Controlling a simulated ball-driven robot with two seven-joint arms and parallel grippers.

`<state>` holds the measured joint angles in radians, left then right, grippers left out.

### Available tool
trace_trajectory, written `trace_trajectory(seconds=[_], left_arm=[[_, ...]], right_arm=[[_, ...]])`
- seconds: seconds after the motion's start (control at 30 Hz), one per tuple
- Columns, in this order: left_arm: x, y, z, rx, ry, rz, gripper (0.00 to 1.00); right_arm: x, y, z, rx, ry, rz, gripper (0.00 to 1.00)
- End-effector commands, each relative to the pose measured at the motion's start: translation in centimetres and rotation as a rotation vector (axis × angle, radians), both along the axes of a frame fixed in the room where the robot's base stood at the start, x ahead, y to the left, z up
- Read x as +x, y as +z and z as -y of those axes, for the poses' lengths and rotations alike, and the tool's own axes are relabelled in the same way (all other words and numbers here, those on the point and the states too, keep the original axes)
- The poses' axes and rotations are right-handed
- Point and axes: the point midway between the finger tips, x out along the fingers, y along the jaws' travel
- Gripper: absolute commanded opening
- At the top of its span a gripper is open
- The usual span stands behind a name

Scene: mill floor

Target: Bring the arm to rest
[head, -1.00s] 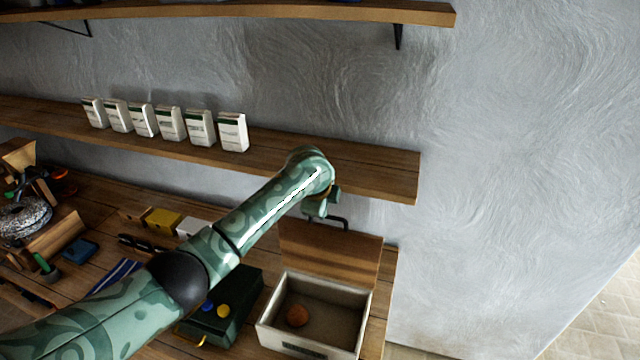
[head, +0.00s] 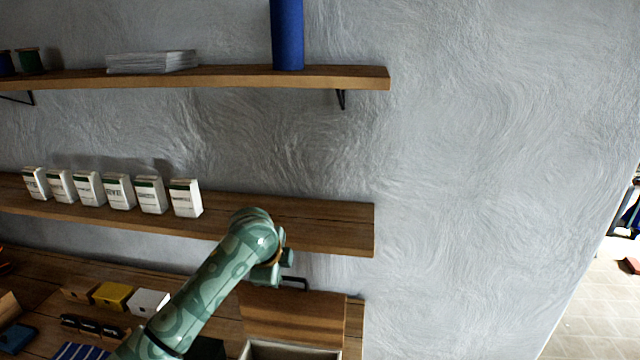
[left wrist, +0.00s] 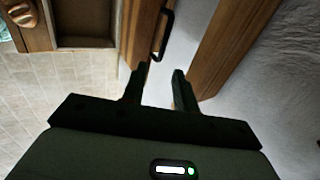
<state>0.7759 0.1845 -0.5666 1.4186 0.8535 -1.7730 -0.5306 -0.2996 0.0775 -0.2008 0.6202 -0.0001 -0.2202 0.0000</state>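My left arm comes in from the lower left in the head view, and its gripper (head: 268,273) hangs just left of a black handle (head: 294,283) at the top of an upright wooden lid (head: 292,318). In the left wrist view the two fingers of the left gripper (left wrist: 161,72) stand apart with nothing between them. The handle (left wrist: 162,34) shows just beyond the fingertips; I cannot tell whether it touches one. My right gripper is in neither view.
The lid belongs to a pale box (head: 290,351), mostly cut off below. A wooden shelf (head: 320,222) with several white cartons (head: 118,191) runs behind the arm. An upper shelf (head: 230,77) holds a blue cylinder (head: 287,35). The wall at right is bare.

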Motion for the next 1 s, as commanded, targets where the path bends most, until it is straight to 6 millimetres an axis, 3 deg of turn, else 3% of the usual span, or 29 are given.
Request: trace_trajectory(seconds=[0.17,0.3,0.4,0.6,0.87,0.9,1.0], left_arm=[[-7.3,-6.9,-0.6,-0.11,0.163,0.01,0.29],[-15.1,-10.3,-3.8,-0.187,0.388,0.049,0.29],[-19.6,-11.1,-6.4,-0.207,0.528,0.08,0.29],[-26.7,-10.7,-11.0,-0.201,0.731,0.141,0.29],[-33.9,-8.7,-16.0,-0.151,0.923,0.222,0.29],[-33.3,-11.1,-15.6,-0.16,0.915,0.204,0.29],[-32.9,-15.3,-15.0,-0.175,0.91,0.168,0.29]], right_arm=[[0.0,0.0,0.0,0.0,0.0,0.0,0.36],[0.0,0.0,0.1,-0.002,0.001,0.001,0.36],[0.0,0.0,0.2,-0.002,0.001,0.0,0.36],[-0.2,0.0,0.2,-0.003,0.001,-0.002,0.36],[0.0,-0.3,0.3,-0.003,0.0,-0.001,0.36],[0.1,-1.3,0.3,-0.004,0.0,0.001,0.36],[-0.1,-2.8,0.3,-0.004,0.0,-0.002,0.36]])
